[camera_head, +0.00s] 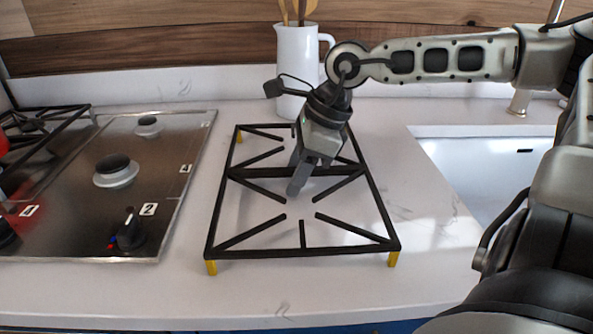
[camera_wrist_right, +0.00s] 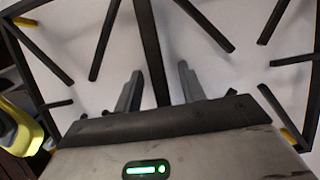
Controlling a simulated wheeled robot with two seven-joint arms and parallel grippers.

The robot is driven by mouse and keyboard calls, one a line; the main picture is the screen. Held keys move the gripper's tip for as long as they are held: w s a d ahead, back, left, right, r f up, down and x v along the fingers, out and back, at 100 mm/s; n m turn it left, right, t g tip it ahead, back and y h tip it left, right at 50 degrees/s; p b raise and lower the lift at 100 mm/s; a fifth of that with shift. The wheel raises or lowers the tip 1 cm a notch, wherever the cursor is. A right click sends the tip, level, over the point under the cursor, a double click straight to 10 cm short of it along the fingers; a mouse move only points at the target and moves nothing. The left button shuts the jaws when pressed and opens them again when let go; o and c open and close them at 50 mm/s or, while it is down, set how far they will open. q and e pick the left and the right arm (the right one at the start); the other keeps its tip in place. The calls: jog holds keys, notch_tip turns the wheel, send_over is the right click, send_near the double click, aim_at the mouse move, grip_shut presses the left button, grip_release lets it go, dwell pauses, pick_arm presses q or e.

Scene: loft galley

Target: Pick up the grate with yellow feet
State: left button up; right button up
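The grate with yellow feet (camera_head: 222,215) is a black rectangular frame with a middle bar and short inward spokes. It stands on the white counter, right of the hob, and yellow feet show at its corners. My right gripper (camera_head: 298,184) points down at the middle bar. In the right wrist view its two fingers (camera_wrist_right: 158,88) are apart, with the bar (camera_wrist_right: 148,45) running between them and a gap on each side. Contact with the bar cannot be seen. The gripper hides part of the grate. My left gripper is not in view.
A hob (camera_head: 150,190) with burners, knobs and number labels lies at left, with another black grate (camera_head: 45,112) on its far left part. A white jug (camera_head: 297,62) with wooden utensils stands behind the grate. A sink (camera_head: 485,165) is at right. Counter in front is clear.

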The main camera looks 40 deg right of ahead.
grip_shut()
jog(key=shift+r, duration=0.1)
notch_tip(320, 180, up, 10)
dwell(0.5)
